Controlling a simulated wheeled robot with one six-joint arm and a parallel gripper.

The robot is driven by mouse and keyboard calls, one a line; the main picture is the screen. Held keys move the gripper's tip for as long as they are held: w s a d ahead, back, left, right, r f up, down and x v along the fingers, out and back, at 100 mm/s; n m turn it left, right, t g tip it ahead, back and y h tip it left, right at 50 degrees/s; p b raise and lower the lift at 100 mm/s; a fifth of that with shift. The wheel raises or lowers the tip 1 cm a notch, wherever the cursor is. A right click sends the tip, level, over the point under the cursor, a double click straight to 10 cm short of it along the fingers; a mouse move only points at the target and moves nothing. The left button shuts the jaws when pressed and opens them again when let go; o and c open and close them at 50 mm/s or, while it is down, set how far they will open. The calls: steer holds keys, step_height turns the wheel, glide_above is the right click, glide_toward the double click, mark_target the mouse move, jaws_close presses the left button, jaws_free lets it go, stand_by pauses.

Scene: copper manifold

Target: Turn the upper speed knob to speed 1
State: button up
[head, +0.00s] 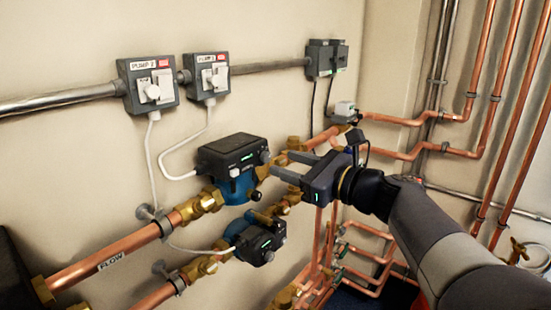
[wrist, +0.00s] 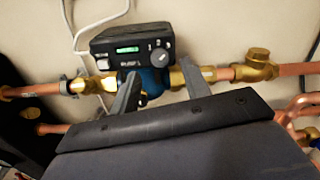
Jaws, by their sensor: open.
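The upper pump's black control box (head: 232,152) sits on a blue pump body on the upper pipe. It also shows in the wrist view (wrist: 115,42), with a lit green display on its face. My gripper (head: 281,164) is open and empty, to the right of the upper pump. In the wrist view its two fingers (wrist: 159,70) point toward the pump, apart on either side below the knob. I see no contact.
A lower pump (head: 260,243) sits below the upper one. Copper pipes (head: 125,250) with brass fittings run along the wall. Two grey switch boxes (head: 148,84) (head: 207,76) with white cables hang above. More vertical pipes (head: 480,80) stand at the right.

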mark_target(269, 158)
steer(key=shift+x, duration=2.1)
steer(key=shift+c, duration=0.3)
jaws_close()
